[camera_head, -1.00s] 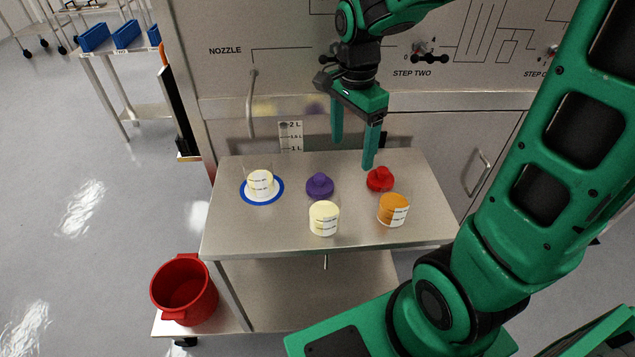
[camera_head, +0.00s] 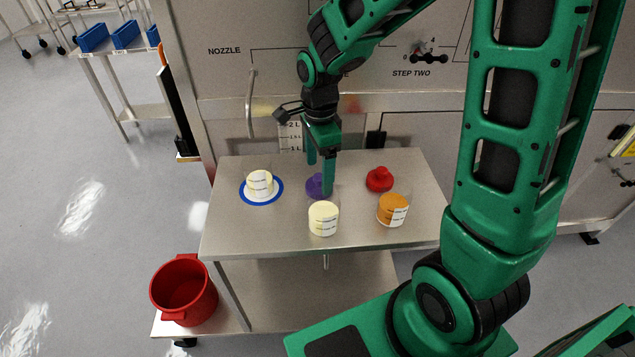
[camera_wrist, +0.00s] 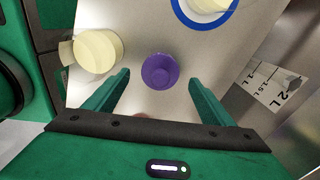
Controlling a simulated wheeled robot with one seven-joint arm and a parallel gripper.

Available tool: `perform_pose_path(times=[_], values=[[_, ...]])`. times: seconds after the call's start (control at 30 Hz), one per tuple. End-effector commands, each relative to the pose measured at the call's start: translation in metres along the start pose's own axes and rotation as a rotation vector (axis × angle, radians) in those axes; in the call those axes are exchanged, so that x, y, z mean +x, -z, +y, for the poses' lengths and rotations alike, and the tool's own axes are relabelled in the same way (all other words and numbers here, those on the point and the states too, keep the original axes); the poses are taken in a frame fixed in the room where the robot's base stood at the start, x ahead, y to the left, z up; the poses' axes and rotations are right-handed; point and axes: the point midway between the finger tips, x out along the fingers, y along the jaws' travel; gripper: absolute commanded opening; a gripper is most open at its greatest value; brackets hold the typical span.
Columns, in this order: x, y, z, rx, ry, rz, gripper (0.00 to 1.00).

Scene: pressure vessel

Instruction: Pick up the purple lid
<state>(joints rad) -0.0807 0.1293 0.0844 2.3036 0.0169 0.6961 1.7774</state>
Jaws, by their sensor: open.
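The purple lid (camera_head: 314,188) lies on the steel table, partly hidden behind a finger of my gripper in the head view. In the wrist view the purple lid (camera_wrist: 160,71) is fully visible, a little beyond the fingertips and roughly between their lines. My gripper (camera_head: 320,178) is open and empty, pointing down above the lid; its two green fingers also show in the wrist view (camera_wrist: 158,74). The fingers appear apart from the lid, though the exact height gap is hard to tell.
On the table (camera_head: 232,228) a pale yellow container (camera_head: 323,219) stands in front of the lid. An orange container (camera_head: 392,209) and a red lid (camera_head: 379,179) are to the right. A white container (camera_head: 260,183) sits on a blue-rimmed disc (camera_head: 246,197) to the left. A red bucket (camera_head: 184,290) is lower left.

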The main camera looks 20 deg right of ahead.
Motion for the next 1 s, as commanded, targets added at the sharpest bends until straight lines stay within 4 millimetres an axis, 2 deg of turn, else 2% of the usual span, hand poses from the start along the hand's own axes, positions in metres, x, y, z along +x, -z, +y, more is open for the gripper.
perform_pose_path(times=[0.1,0.23,0.53,0.57,0.7,0.73,1.0], values=[[0.019,0.001,-0.001,0.000,-0.005,0.001,0.76],[0.033,0.000,-0.001,0.000,-0.003,0.000,0.76],[0.038,0.000,-0.002,0.000,0.000,0.000,0.76],[0.038,0.000,-0.002,0.000,0.000,0.000,0.74],[0.038,0.000,-0.002,0.000,0.000,0.000,0.41],[0.038,0.000,-0.002,0.000,0.000,0.000,0.36],[0.038,0.000,-0.002,0.000,0.000,0.000,0.35]])
